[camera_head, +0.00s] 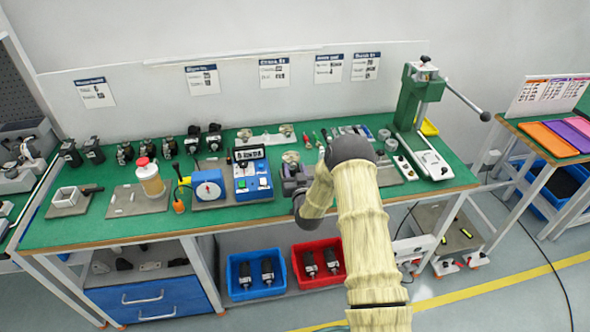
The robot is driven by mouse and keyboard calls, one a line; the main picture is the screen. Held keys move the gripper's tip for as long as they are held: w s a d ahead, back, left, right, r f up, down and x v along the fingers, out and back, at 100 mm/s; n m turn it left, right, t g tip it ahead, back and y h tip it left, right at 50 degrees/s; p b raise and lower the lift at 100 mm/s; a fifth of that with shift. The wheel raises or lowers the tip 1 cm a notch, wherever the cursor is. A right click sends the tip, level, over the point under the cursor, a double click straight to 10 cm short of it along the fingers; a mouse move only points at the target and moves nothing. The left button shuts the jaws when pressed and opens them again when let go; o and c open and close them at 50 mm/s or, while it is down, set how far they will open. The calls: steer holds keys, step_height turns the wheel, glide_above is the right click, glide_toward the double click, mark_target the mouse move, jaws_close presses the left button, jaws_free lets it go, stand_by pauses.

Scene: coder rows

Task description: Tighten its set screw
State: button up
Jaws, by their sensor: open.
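My gripper (293,186) is over the front middle of the green bench, just right of the blue test unit (252,180). It is small and partly hidden by my arm, and nothing shows held in it. Several dark coder-like units stand along the back left, among them one unit (192,139) and another (93,151). No set screw can be made out at this size.
A green press (416,98) with a long lever stands at the right. A glue-coloured jar (150,178) and a blue gauge box (208,186) stand at the left. Blue (236,290) and red (334,283) bins with dark units sit below the bench. The bench's front left edge is clear.

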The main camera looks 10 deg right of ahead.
steer(key=shift+w, duration=0.1)
jaws_close()
steer(key=shift+f+m+b, duration=0.15)
steer(key=shift+m+b, duration=0.25)
steer(key=shift+b, duration=0.1)
steer(key=shift+m, duration=0.4)
jaws_free()
steer(key=s+b, duration=0.3)
steer(key=s, duration=1.4)
steer(key=shift+s, duration=0.25)
